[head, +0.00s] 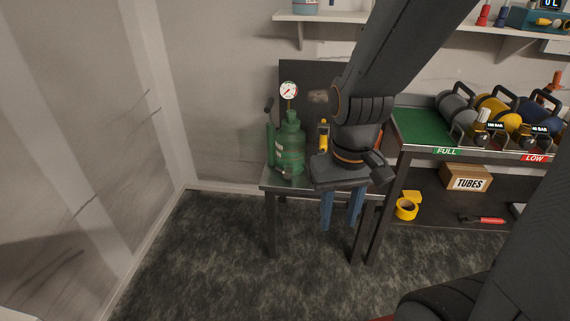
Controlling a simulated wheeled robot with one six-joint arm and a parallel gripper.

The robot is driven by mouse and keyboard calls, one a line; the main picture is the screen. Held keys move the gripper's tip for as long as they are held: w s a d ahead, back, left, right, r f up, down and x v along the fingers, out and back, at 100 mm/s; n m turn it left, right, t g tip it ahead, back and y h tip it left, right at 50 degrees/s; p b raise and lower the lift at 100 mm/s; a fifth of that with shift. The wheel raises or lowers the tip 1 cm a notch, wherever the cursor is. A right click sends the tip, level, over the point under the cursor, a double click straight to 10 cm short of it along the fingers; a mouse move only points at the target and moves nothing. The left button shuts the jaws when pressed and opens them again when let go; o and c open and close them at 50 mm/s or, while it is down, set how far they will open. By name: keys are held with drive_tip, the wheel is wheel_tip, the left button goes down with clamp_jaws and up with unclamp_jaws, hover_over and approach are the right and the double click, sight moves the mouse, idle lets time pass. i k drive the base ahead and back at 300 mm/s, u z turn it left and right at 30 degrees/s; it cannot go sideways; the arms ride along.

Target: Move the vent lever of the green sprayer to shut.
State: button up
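The green sprayer (290,150) stands upright on a small dark table (270,181), with a round white gauge (288,91) on top and a dark handle at its left. I cannot make out the vent lever or its position for certain. A small dark fitting (287,171) shows low on the sprayer's front. My gripper (341,210) is to the right of the sprayer and on the camera's side of it, pointing down. Its two blue fingers are apart with nothing seen between them. My wrist hides the table's right part.
A yellow and black item (323,136) shows between sprayer and wrist. At right, a bench has a green FULL area (419,127) and several cylinders (494,110). A TUBES box (466,178) and yellow tape roll (406,207) lie below. The floor at left is clear.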

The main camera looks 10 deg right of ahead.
sight(287, 173)
drive_tip(key=k, duration=1.15)
drive_tip(key=u, duration=0.45)
drive_tip(key=i, duration=0.8)
drive_tip(key=u, duration=0.6)
